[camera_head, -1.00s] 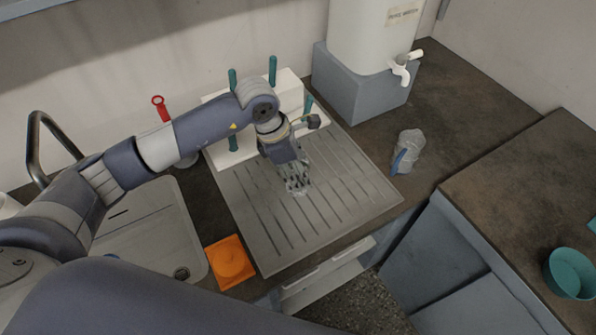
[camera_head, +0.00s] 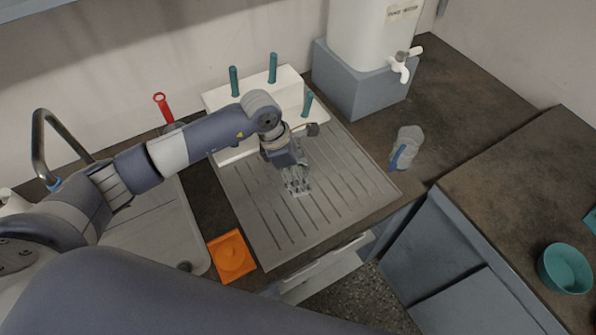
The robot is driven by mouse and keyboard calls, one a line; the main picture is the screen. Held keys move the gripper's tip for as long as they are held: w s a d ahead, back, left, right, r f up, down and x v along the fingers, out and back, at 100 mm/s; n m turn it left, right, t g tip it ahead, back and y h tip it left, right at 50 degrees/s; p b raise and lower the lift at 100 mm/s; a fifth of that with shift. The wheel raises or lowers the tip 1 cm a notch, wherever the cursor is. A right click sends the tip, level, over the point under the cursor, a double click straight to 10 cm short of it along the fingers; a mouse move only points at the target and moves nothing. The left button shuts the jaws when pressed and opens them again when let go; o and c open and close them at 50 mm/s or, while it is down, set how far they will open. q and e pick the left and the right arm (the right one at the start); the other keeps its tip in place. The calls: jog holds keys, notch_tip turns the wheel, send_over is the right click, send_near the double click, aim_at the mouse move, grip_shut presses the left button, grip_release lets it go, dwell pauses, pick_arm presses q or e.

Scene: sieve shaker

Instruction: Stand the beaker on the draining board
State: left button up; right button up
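The draining board (camera_head: 350,215) is a grey ribbed panel beside the sink. My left gripper (camera_head: 297,187) points down over its middle, with its fingertips close to the ribs. A faint clear, glassy shape, likely the beaker (camera_head: 303,180), shows around the fingertips. Its outline is hard to make out, and I cannot tell whether the fingers grip it or whether it touches the board. My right gripper is not in view.
A white rack with teal pegs (camera_head: 290,92) stands behind the board. An orange square dish (camera_head: 231,257) lies at its front left. A teal bowl (camera_head: 565,269) is far right.

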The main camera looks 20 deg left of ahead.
pick_arm(q)
jog(key=shift+r, duration=0.25)
jog(key=shift+a+r, duration=0.15)
jog(key=shift+r, duration=0.15)
jog(key=b+v, duration=0.3)
jog(key=v, duration=0.8)
jog(key=shift+r, duration=0.1)
